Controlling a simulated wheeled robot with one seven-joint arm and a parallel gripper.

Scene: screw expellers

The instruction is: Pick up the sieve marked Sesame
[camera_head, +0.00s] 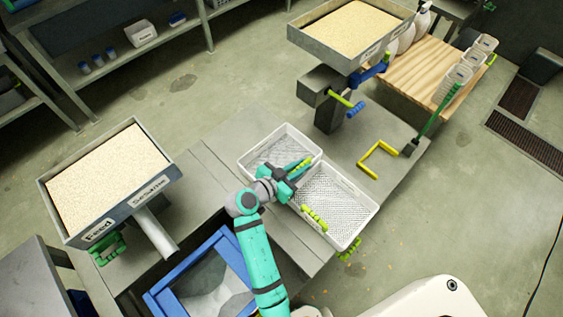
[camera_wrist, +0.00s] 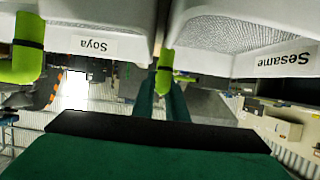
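Two white mesh sieves sit side by side on the grey bench: one upper left (camera_head: 262,147) and one lower right (camera_head: 352,205). In the wrist view, upside-down labels read Soya (camera_wrist: 93,45) at left and Sesame (camera_wrist: 285,60) at right. I cannot tell which label belongs to which sieve in the head view. My gripper (camera_head: 301,167) is at the border between the sieves. In the wrist view its teal fingers (camera_wrist: 162,100) are close together at a yellow-green handle (camera_wrist: 166,60). Whether they clasp it is unclear. Another such handle (camera_wrist: 28,45) is at left.
A Feed/Sesame hopper (camera_head: 105,180) full of pale grain stands left. A similar hopper (camera_head: 350,28) stands at the top. A blue-rimmed bin (camera_head: 160,300) is below my arm. A yellow bent handle (camera_head: 378,160) and a wooden table (camera_head: 425,75) with white containers are right.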

